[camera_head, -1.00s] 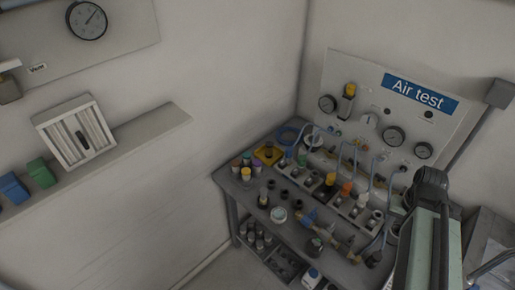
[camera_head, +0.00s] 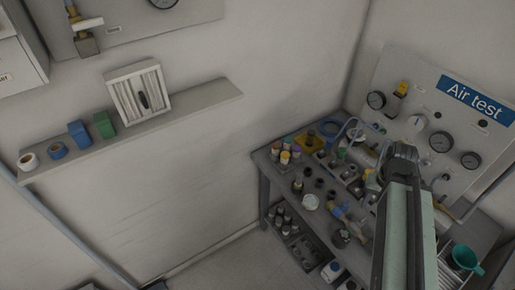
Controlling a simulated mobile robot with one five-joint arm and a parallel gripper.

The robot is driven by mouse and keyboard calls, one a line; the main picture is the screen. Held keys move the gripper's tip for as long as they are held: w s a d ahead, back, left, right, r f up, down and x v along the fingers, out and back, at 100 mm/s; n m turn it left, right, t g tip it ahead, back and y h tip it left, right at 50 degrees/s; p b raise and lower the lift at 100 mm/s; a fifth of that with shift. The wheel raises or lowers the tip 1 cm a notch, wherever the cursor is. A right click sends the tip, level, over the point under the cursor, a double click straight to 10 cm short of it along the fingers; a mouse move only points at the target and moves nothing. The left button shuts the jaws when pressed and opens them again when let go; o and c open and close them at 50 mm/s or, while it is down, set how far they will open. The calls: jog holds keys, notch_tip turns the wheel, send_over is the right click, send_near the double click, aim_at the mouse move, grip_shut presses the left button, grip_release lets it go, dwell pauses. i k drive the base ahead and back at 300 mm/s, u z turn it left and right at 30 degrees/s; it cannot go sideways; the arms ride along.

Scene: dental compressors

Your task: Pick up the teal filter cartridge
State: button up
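I cannot single out the teal filter cartridge with certainty. A teal, cup-like thing (camera_head: 466,257) shows at the lower right, beyond my arm; its shape looks more like a funnel or bowl. A green block (camera_head: 104,125) stands on the wall shelf at the left. Small parts crowd the bench, too small to tell apart, and my arm hides some of them. My arm rises from the bottom right and its dark far end (camera_head: 402,154) is in front of the bench and the test panel. Its fingers cannot be made out there, nor anything held.
A grey bench (camera_head: 262,166) with bottles and fittings stands in the corner, with a lower shelf of containers. The "Air test" panel (camera_head: 437,112) with gauges is behind it. A wall shelf (camera_head: 190,109) holds a blue block (camera_head: 79,134) and tape rolls. Floor left of the bench looks clear.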

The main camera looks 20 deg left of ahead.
aim_at(288, 140)
jog(key=u, duration=1.85)
jog(key=i, duration=1.5)
jog(key=z, duration=0.05)
